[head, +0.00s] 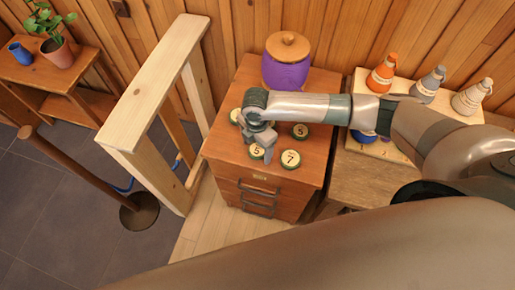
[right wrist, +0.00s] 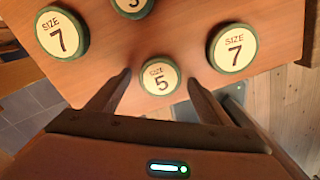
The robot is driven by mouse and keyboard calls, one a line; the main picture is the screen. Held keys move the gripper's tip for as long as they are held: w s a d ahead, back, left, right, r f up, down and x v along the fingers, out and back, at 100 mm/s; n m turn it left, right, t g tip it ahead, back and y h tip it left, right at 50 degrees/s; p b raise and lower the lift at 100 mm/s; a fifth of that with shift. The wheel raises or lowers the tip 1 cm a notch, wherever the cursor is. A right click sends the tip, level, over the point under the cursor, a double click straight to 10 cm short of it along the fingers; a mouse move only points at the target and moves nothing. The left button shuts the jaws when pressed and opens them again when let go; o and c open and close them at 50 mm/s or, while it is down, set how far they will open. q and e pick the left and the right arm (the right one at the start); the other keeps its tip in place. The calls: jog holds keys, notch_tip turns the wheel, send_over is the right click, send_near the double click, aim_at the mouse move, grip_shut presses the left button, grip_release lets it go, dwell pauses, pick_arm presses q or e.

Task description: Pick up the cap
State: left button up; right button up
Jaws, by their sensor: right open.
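Several round, green-rimmed cream caps marked with sizes lie flat on the wooden cabinet top (head: 225,88). A size 5 cap (head: 257,151) is near the front edge, and it also shows in the right wrist view (right wrist: 160,78). A size 7 cap (head: 290,159) is to its right, and another 5 (head: 300,131) is farther back. One cap (head: 236,116) is partly hidden by my arm. My right gripper (head: 255,144) points down, open and empty. In the right wrist view its fingertips (right wrist: 158,77) appear either side of the front size 5 cap. Contact cannot be told.
A purple jar (head: 286,73) with a wooden lid stands at the back of the cabinet. Orange (head: 381,75) and grey (head: 428,84) cone-shaped items stand on a board to the right. A pale wooden frame (head: 150,90) rises at the left.

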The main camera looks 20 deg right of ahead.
aim_at(259, 149)
jog(key=shift+c, duration=0.6)
jog(key=c, duration=1)
jog(key=shift+r, duration=0.1)
jog(key=shift+w+r+b, duration=0.1)
jog(key=shift+r+b, duration=0.4)
jog(key=shift+r, duration=0.3)
jog(key=shift+d+r+b, duration=0.2)
jog(key=shift+r+b, duration=0.15)
jog(key=shift+r, duration=0.25)
jog(key=shift+d+r+b, duration=0.15)
jog(key=shift+r+b, duration=0.15)
jog(key=shift+r, duration=0.3)
jog(key=s+d+r+b, duration=0.1)
jog(key=d+r+b, duration=0.2)
jog(key=d+r, duration=0.4)
jog(key=shift+d+b, duration=0.35)
jog(key=shift+d, duration=1.65)
jog(key=shift+s+f, duration=0.1)
